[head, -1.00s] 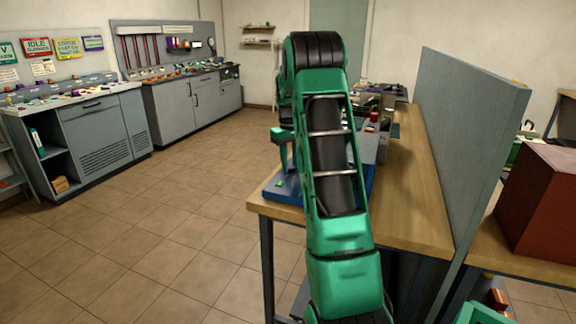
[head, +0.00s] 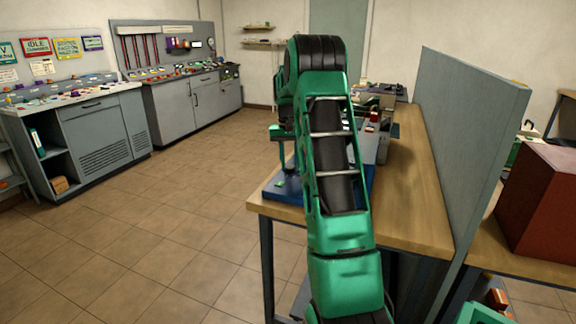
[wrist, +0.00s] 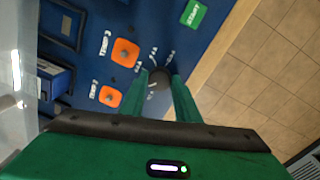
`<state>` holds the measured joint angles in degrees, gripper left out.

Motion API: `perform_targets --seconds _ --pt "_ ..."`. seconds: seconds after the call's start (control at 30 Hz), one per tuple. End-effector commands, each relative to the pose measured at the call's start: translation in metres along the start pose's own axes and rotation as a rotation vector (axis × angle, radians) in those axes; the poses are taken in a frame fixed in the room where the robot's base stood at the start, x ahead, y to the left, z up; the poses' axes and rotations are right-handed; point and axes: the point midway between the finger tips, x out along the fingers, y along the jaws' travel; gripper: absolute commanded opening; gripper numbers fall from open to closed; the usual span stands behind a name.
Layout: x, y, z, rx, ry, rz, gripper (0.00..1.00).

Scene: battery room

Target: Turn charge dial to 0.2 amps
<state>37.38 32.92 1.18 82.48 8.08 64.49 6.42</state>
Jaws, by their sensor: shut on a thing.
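The charge dial (wrist: 159,78) is a dark round knob on a blue panel (wrist: 150,20), with small white markings around it that are too small to read. My gripper (wrist: 160,84) is shut on the dial, one green finger on each side of it. In the head view, my green arm hides the dial and most of the blue unit (head: 285,190) on the wooden bench. I cannot tell which marking the dial points to.
Two orange squares (wrist: 125,53) with small knobs and a green label (wrist: 195,12) are on the panel near the dial. The wooden bench (head: 415,200) ends close beside it, with tiled floor beyond. A grey partition (head: 465,150) stands along the bench's right side.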

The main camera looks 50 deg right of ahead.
Motion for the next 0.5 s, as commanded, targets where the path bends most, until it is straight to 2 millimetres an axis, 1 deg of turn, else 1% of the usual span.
perform_targets --seconds 0.03,0.23,0.5 --pt "0.0003 -0.0037 0.0017 0.014 -0.005 -0.002 0.07" --pt "0.0002 -0.0046 0.002 0.076 -0.01 -0.003 0.07" --pt "0.0002 -0.0058 0.0024 0.099 -0.012 -0.003 0.07"
